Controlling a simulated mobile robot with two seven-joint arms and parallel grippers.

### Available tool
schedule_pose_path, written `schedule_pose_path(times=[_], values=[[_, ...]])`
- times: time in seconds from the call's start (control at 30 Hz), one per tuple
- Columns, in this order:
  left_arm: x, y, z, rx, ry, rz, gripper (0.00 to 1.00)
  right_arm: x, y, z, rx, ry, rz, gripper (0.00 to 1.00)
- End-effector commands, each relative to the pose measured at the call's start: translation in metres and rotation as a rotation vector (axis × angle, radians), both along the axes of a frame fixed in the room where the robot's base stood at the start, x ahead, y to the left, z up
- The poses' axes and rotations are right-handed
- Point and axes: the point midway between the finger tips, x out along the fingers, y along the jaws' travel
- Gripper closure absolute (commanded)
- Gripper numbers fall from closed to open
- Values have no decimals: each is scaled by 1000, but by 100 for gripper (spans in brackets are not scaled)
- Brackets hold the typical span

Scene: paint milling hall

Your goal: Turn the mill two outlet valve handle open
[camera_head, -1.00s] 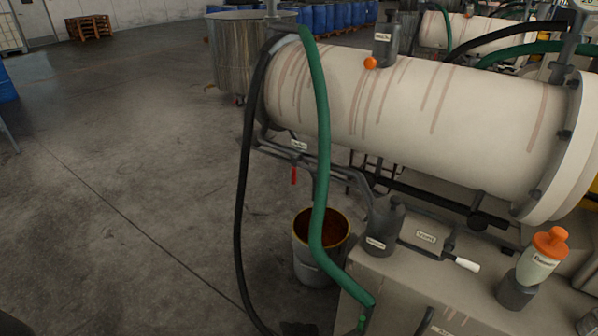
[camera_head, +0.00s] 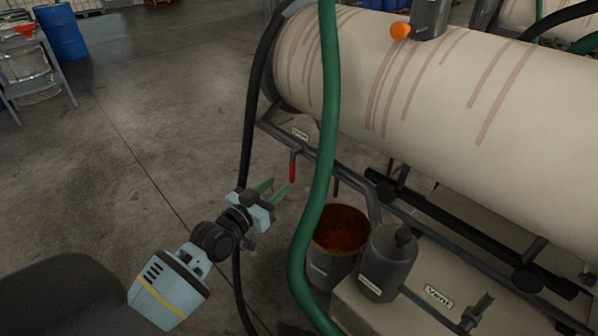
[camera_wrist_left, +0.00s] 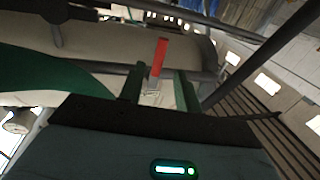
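The outlet valve handle (camera_head: 293,168) is a red lever hanging down below the near end of the cream mill drum (camera_head: 400,85), under a grey pipe and a small label (camera_head: 300,134). My left gripper (camera_head: 279,190) is open just below and left of the handle, its green fingers pointing up toward it. In the left wrist view the red handle (camera_wrist_left: 161,52) stands beyond and between the two open fingertips (camera_wrist_left: 160,82), with no contact visible. My right gripper is not in view.
A green hose (camera_head: 325,140) hangs close to the right of my left gripper, and a black hose (camera_head: 249,130) passes behind it. A bucket of brown-red paint (camera_head: 338,262) stands below. A dark grey canister (camera_head: 387,265) stands beside it.

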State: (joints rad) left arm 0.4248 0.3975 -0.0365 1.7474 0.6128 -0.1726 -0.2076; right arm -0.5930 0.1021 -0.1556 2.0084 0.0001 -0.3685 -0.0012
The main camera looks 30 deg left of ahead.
Motion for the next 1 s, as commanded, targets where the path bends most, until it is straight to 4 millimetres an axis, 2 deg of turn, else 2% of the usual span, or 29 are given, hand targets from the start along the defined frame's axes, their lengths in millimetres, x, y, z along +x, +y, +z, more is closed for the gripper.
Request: schedule_pose_path(times=[0.17, 0.63, 0.8, 1.0], values=[[8, -1, 0, 0, 0, 0, 67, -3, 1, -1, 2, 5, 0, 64], [66, -10, -1, 1, 2, -1, 67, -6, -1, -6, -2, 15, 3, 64], [75, -11, -1, 1, 1, 0, 67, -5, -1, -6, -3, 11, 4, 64], [77, -12, -1, 1, 2, -1, 67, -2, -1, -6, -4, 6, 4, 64]])
